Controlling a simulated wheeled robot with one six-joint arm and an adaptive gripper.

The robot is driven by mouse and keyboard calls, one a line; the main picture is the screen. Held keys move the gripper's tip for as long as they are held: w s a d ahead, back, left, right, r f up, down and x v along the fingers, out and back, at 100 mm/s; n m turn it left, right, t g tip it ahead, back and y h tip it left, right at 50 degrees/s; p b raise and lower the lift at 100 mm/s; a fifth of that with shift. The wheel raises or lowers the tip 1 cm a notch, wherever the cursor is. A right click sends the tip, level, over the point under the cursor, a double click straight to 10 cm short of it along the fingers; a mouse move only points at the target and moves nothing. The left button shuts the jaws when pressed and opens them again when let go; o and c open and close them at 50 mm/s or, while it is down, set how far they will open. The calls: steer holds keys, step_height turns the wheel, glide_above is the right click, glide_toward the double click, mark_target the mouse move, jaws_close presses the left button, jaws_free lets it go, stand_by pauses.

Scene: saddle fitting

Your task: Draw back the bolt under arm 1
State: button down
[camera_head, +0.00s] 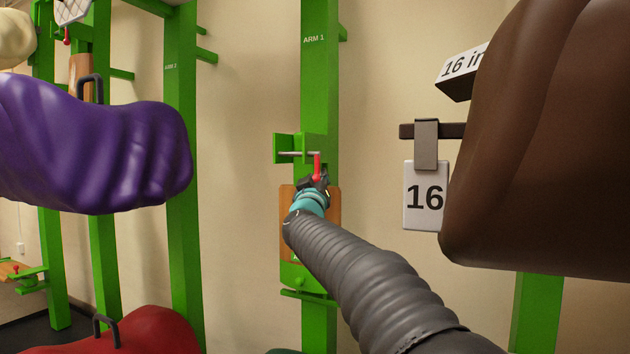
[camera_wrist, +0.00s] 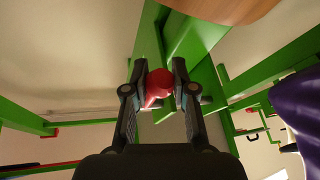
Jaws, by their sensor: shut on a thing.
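The green post labelled ARM 1 (camera_head: 320,75) stands in the middle of the head view. A green bracket (camera_head: 283,143) on it carries a thin grey bolt (camera_head: 296,153). The bolt's red handle (camera_head: 317,165) hangs down at its right end. My gripper (camera_head: 317,183) is at the lower end of this handle. In the wrist view my gripper (camera_wrist: 160,86) has its two dark fingers on either side of the red knob (camera_wrist: 158,83) and is shut on it.
A brown saddle (camera_head: 550,150) fills the right side, with a tag marked 16 (camera_head: 425,195) hanging beside it. A purple padded piece (camera_head: 90,150) juts in from the left. A red one (camera_head: 150,335) is below it. A wooden board (camera_head: 334,210) is behind my gripper.

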steer(key=s+d+b, duration=0.3)
steer(key=d, duration=0.6)
steer(key=shift+s, duration=0.2)
steer(key=c, duration=0.9)
jaws_free()
steer(key=v, duration=1.2)
steer(key=shift+d, duration=0.1)
